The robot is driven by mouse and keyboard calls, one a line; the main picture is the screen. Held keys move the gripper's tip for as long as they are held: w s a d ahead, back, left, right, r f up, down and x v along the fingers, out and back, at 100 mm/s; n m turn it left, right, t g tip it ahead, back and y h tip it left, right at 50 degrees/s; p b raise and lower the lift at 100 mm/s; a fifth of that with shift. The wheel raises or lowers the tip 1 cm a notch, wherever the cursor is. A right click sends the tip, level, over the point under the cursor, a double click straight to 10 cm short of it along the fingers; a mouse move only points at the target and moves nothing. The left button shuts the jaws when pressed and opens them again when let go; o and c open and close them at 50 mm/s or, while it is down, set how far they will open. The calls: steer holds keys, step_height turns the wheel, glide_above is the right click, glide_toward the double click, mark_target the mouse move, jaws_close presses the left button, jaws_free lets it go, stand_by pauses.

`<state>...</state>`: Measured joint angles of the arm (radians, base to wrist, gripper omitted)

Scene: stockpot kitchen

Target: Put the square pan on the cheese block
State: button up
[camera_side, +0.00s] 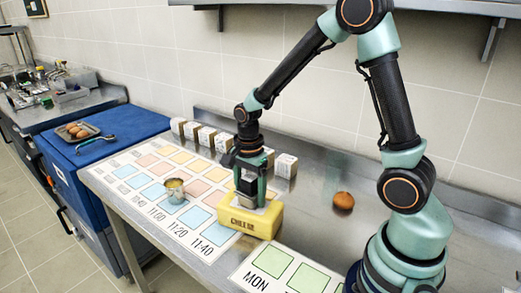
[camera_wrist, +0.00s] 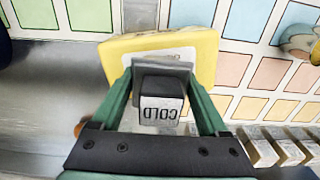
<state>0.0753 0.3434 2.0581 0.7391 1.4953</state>
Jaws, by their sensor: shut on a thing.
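My gripper (camera_side: 249,193) points down over the cheese block. In the wrist view its green fingers (camera_wrist: 162,72) are shut on a grey square piece (camera_wrist: 176,67), which I take for the square pan. A dark-topped block (camera_wrist: 160,110) lettered COLD shows between the fingers; I cannot tell whether it is part of the pan. The yellow cheese block (camera_side: 259,224) lies on the counter directly below, marked CHEESE; it also shows in the wrist view (camera_wrist: 207,50). The held piece looks upright at its top. Whether they touch is hidden.
Several small white boxes (camera_side: 286,165) stand in a row behind. A brown ball-like thing (camera_side: 344,201) lies right. A tray of eggs (camera_side: 92,135) sits on the blue unit.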

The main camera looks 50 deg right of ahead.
steer(key=shift+f, duration=0.1)
steer(key=o, duration=1.5)
step_height(320, 180, up, 12)
steer(key=shift+f, duration=0.25)
steer(key=shift+s+r, duration=0.1)
steer(key=shift+r, duration=0.5)
steer(key=s+a+r+n+t, duration=0.1)
steer(key=s+n+t, duration=0.1)
steer(key=n, duration=0.4)
steer(key=s+a+r+n+t, duration=0.1)
steer(key=s+r+n, duration=0.1)
steer(key=n, duration=0.4)
steer(key=s+r+n+t, duration=0.1)
steer(key=s+n+t, duration=0.1)
steer(key=s+n, duration=0.2)
steer(key=shift+s+a+r+n+t, duration=0.15)
steer(key=shift+a+r+n+t, duration=0.2)
steer(key=shift+n, duration=0.65)
